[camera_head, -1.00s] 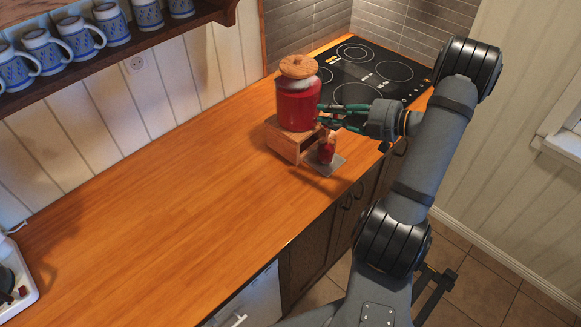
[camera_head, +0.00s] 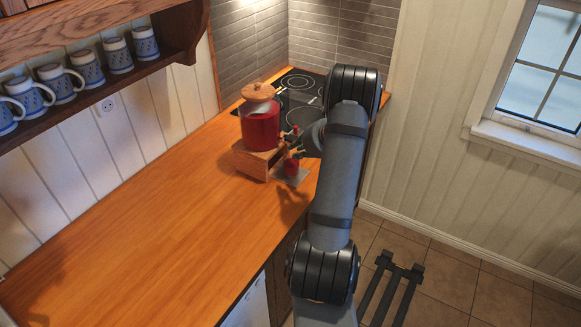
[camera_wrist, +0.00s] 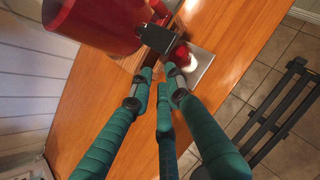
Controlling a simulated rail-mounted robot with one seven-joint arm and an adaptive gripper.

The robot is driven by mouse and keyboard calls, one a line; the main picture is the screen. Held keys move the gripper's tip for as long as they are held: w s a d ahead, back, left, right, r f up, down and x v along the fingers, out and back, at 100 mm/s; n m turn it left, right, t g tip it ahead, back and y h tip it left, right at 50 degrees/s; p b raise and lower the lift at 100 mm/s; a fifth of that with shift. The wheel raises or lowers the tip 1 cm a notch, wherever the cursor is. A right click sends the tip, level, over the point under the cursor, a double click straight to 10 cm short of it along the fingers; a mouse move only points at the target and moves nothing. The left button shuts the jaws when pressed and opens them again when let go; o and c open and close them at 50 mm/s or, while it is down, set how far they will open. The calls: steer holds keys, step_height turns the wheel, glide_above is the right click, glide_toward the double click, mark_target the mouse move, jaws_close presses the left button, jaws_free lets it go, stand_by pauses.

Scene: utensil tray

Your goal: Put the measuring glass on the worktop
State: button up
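The measuring glass (camera_head: 292,168), with red contents, stands on a grey plate (camera_head: 296,178) in front of the red drink dispenser (camera_head: 260,130). In the wrist view the glass (camera_wrist: 186,56) shows only partly, behind the dispenser's black tap (camera_wrist: 155,38) and my fingertips. My gripper (camera_wrist: 158,78) has long green fingers that reach toward the tap and glass. The fingertips are a little apart, and I see nothing held between them. In the head view my arm covers most of the gripper; whether a fingertip touches the tap or glass is unclear.
The dispenser has a wooden lid (camera_head: 258,91) and stands on a wooden stand (camera_head: 255,160). A black hob (camera_head: 300,82) lies behind it. The wooden worktop (camera_head: 170,230) is clear at the front left. Several blue mugs sit on a wall shelf (camera_head: 150,75).

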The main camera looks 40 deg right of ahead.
mark_target(291, 163)
steer(key=p+x, duration=0.3)
steer(key=x, duration=0.5)
steer(key=shift+a+f, duration=0.25)
steer(key=shift+f, duration=0.15)
steer(key=shift+w, duration=0.15)
steer(key=shift+c, duration=1.2)
jaws_close()
